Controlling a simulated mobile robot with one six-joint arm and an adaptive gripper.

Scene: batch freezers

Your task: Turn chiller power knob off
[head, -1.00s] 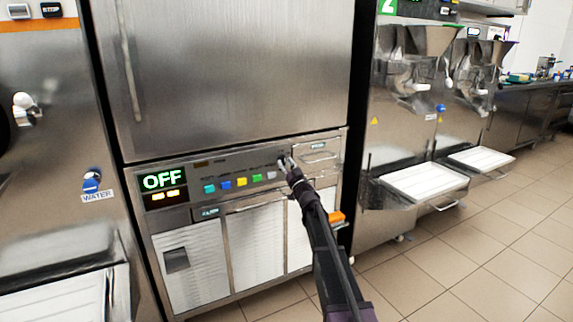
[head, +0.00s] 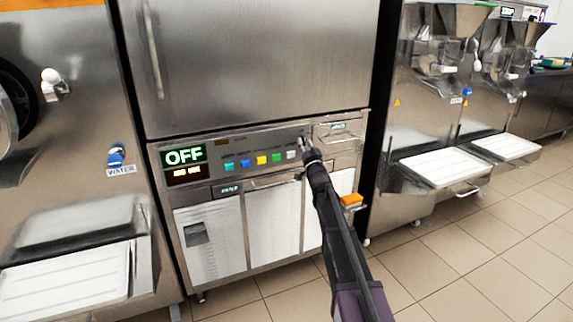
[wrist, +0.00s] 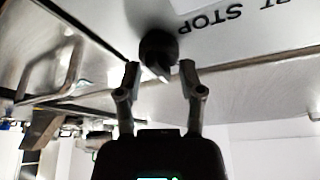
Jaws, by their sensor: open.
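The chiller's control panel (head: 222,150) runs across the middle of the steel cabinet in the head view. Its display (head: 184,157) reads OFF in green. In the wrist view a round black knob (wrist: 158,47) sits on the panel, beside upside-down lettering that includes STOP. My gripper (wrist: 160,78) is open, with one finger on each side of the knob's lower end and a visible space to each finger. In the head view my gripper (head: 307,146) is at the panel's right end, and the arm hides the knob there.
Several coloured buttons (head: 261,160) lie left of my gripper on the panel. A drawer handle (head: 338,138) is close on the right. An orange object (head: 351,201) is beside my arm. Batch freezers with white trays (head: 445,167) stand right; tiled floor (head: 480,240) is open in front.

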